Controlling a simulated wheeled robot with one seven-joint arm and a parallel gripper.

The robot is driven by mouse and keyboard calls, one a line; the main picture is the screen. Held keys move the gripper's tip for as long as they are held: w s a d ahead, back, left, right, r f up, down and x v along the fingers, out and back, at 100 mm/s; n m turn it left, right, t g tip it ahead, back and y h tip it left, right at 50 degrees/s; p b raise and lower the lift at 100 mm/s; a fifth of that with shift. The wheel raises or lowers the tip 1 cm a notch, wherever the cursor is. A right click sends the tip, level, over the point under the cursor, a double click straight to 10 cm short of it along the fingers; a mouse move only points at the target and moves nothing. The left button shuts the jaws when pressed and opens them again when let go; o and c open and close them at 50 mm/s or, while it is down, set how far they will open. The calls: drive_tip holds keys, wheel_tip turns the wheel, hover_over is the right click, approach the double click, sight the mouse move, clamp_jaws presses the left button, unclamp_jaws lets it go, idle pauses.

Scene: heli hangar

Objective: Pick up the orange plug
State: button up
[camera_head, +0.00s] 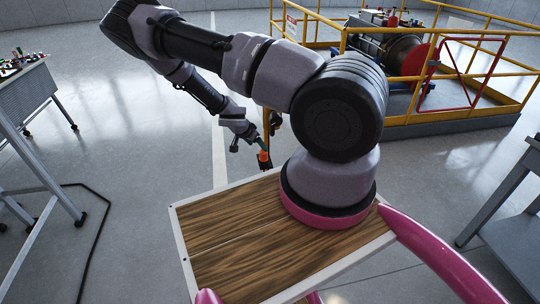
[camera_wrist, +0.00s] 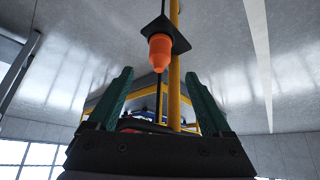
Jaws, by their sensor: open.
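The orange plug (camera_head: 263,156) is a small orange tapered piece just past the far edge of the wooden-topped platform in the head view. In the wrist view the orange plug (camera_wrist: 160,52) has a dark green square plate at its wide end, with its narrow end towards my gripper. My gripper (camera_head: 248,146) is close to the plug in the head view. In the wrist view my gripper (camera_wrist: 159,74) has its two green fingers spread wide. The plug's narrow end is about level with the fingertips in the picture, centred between them. No contact shows.
A yellow post (camera_wrist: 174,90) runs close behind the plug in the wrist view. Yellow railings (camera_head: 480,112) surround machinery (camera_head: 385,48) at the back right. Tables stand at the left (camera_head: 28,95) and right (camera_head: 515,225). A black cable (camera_head: 103,225) lies on the open floor.

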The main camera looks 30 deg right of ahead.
sight(262, 150)
drive_tip(key=x, duration=0.9)
clamp_jaws()
drive_tip(key=shift+r, duration=0.15)
